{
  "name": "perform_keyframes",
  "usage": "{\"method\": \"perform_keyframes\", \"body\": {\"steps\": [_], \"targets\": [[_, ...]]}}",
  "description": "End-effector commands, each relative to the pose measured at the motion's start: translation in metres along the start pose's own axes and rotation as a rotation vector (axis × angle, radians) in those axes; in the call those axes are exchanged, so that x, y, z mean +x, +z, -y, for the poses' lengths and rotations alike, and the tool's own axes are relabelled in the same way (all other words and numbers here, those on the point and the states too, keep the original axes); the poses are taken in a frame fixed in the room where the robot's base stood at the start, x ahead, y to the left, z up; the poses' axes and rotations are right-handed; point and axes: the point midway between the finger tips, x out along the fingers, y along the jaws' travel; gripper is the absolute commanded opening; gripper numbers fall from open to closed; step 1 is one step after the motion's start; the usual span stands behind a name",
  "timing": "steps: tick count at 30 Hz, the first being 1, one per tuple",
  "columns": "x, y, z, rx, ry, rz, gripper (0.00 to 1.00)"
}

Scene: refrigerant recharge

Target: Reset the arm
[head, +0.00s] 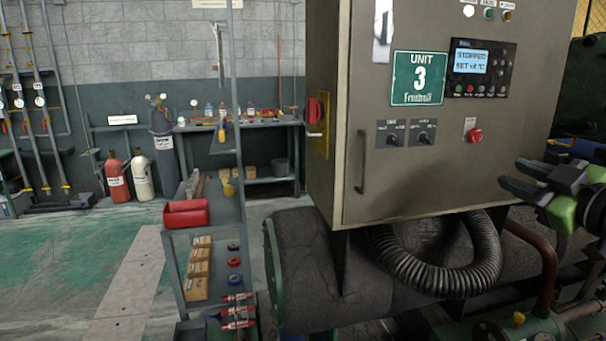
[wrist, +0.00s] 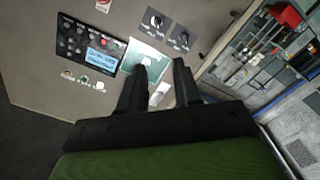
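My gripper (head: 512,174) is at the right edge of the head view, in front of the right side of the grey control cabinet (head: 375,190). Its two dark fingers stand apart with nothing between them, and green shows on its body. In the wrist view, my gripper (wrist: 160,68) also shows a gap between its fingers. Beyond them are the cabinet's green unit 3 label (wrist: 142,75) and display panel (wrist: 92,50). The fingers hide part of the cabinet face. The display reads STOPPED.
A shelf cart with a red box (head: 186,214) stands left of the cabinet. A ribbed black hose (head: 430,270) hangs below the cabinet above a dark tank (head: 330,265). Gas cylinders (head: 164,150) and a workbench (head: 270,180) line the back wall. The floor at left is clear.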

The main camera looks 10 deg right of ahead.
Motion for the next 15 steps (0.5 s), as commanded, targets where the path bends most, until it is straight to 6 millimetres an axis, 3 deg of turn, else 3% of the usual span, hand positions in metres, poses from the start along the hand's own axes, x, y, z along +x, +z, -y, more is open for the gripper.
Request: {"method": "perform_keyframes", "body": {"steps": [8, 11, 15], "targets": [[0.036, -0.016, 0.042, 0.081, -0.07, 0.077, 0.33], [0.049, -0.024, 0.067, 0.123, -0.103, 0.122, 0.33], [0.063, -0.038, 0.115, 0.196, -0.161, 0.21, 0.33]]}}
